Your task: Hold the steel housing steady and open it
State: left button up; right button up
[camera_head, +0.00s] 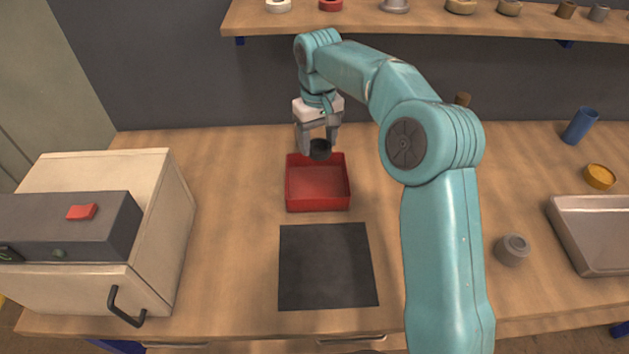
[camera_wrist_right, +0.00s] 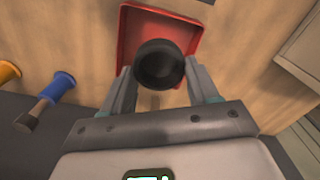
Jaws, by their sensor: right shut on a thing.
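My right gripper (camera_head: 320,146) is shut on a dark round part (camera_head: 320,150) and holds it at the far edge of the red tray (camera_head: 290,200). In the right wrist view the dark part (camera_wrist_right: 159,64) sits between both fingertips, with a round hollow in its end. Whether it is above the tray floor or touching it I cannot tell. A short grey round piece (camera_head: 513,250) with a hole in its top stands on the bench at the right. I cannot tell for sure which thing is the steel housing. My left gripper is not in view.
A black mat (camera_head: 327,265) lies bare in front of the tray. A cream box (camera_head: 90,230) with a handle stands at left. A shelf (camera_head: 430,22) runs along the back wall.

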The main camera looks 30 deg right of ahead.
aim_at(327, 194)
jog(key=d+f, duration=0.1)
jog(key=f, duration=0.5)
jog(key=d+f, duration=0.1)
jog(key=f, duration=0.5)
jog(key=d+f, duration=0.1)
jog(key=f, duration=0.5)
jog(key=shift+w+d, duration=0.15)
jog(key=shift+d, duration=0.1)
jog(key=shift+f, duration=0.1)
jog(key=shift+f, duration=0.15)
jog(key=o, duration=0.9)
